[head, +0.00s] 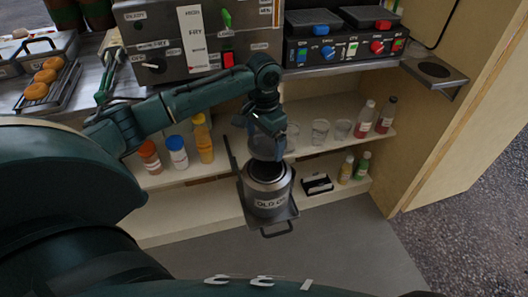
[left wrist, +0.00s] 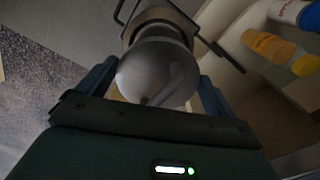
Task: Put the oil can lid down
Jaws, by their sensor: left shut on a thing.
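The oil can (head: 268,203) is a grey metal can labelled "OLD OIL", standing upright on a dark carrier with handles (head: 283,231). Its top shows a dark round opening. My left gripper (head: 266,150) points down just above the can. In the left wrist view the left gripper (left wrist: 157,92) is shut on the round, shiny grey lid (left wrist: 152,72), which sits between its fingers. The can (left wrist: 160,18) shows beyond the lid there. Whether the lid touches the can's rim is hard to tell. My right gripper is in neither view.
Shelves behind hold sauce bottles (head: 204,142), clear glasses (head: 320,132), red-brown bottles (head: 364,118) and a small black-and-white box (head: 317,184). Above is a counter with a metal fryer box (head: 195,45) and a black burner unit (head: 345,45). The grey floor in front is clear.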

